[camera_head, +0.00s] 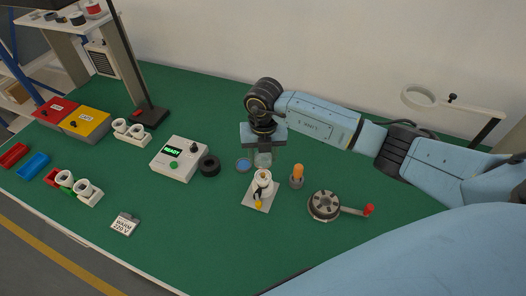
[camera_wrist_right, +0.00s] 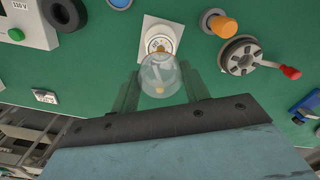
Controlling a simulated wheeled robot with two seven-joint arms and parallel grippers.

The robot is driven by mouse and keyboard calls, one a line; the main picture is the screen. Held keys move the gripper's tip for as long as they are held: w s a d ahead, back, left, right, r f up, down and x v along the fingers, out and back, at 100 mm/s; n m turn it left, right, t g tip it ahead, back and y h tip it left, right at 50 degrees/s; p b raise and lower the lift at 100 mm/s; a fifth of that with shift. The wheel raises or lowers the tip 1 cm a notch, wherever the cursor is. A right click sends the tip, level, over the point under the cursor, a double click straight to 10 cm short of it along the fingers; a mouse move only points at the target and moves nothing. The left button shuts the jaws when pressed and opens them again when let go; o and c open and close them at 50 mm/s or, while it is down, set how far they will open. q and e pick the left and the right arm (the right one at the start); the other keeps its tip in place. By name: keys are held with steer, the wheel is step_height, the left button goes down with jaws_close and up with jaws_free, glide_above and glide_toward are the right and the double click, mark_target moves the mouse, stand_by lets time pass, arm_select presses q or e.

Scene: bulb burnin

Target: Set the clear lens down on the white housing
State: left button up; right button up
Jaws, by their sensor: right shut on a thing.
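The clear lens (camera_wrist_right: 160,76) is a see-through dome held between the fingers of my right gripper (camera_wrist_right: 158,92). In the head view the right gripper (camera_head: 263,148) points down, and the lens (camera_head: 263,159) shows faintly below it. The white housing (camera_head: 262,179) stands on a pale square plate on the green bench, just nearer the camera than the lens. In the wrist view the housing (camera_wrist_right: 160,40) is partly covered by the lens. The lens appears held above the bench, apart from the housing; the exact gap is hard to tell. My left gripper is not in view.
An orange-topped peg (camera_head: 297,175) and a round grey reel with a red-knobbed crank (camera_head: 325,205) stand right of the housing. A black ring (camera_head: 209,165), a blue disc (camera_head: 244,165) and a tester reading READY (camera_head: 179,158) stand left. Bare green bench lies in front.

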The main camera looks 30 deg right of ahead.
mark_target(263, 173)
steer(key=shift+f+b, duration=2)
steer(key=shift+f, duration=0.45)
steer(key=shift+f+b, duration=0.3)
steer(key=shift+f, duration=0.25)
steer(key=shift+f+b, duration=0.35)
steer(key=shift+f, duration=0.25)
steer(key=o, duration=1)
steer(key=shift+w+r, duration=0.1)
steer(key=shift+r, duration=0.05)
step_height(263, 173, up, 13)
steer(key=shift+d+r, duration=0.1)
